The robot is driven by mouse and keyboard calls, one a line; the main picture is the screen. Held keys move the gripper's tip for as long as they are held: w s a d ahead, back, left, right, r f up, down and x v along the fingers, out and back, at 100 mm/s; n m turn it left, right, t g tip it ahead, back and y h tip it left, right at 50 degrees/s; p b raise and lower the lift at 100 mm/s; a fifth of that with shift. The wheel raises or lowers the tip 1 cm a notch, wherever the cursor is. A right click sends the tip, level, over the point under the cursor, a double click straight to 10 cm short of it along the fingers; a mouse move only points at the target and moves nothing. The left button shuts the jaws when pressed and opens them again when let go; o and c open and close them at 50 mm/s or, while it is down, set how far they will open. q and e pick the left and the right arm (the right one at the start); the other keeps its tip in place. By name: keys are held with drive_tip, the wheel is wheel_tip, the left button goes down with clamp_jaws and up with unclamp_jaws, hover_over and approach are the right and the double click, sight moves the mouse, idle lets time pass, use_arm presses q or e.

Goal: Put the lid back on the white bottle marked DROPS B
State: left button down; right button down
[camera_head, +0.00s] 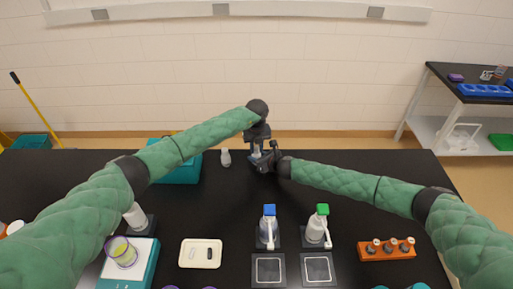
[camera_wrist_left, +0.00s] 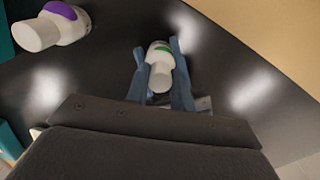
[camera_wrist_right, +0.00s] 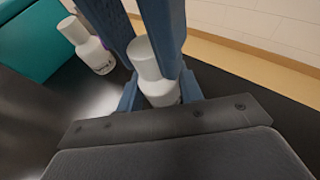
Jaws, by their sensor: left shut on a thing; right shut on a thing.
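A white bottle with a green band (camera_wrist_left: 164,50) is between both grippers at the back of the black table. Its marking is not readable. Its white lid (camera_wrist_right: 145,58) sits in line on top of the body (camera_wrist_right: 160,94), with no clear gap; I cannot tell if it is fully seated. My left gripper (camera_head: 257,149) comes from above and is shut on the lid, its blue fingers either side. My right gripper (camera_head: 267,160) comes from the right and is shut on the bottle's body. In the head view the grippers mostly hide the bottle.
A second white bottle (camera_head: 226,158) with a purple band (camera_wrist_left: 68,12) stands just left. A teal box (camera_head: 180,174) is farther left. Two pump bottles with blue (camera_head: 269,211) and green tops (camera_head: 322,210), a white tray (camera_head: 201,243) and an orange rack (camera_head: 386,255) stand nearer.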

use_arm(q)
drive_tip(key=shift+m, duration=0.7)
drive_tip(key=c, duration=1.2)
unclamp_jaws()
drive_tip(key=shift+r, duration=0.1)
drive_tip(key=shift+r, duration=2.1)
drive_tip(key=shift+c, duration=0.3)
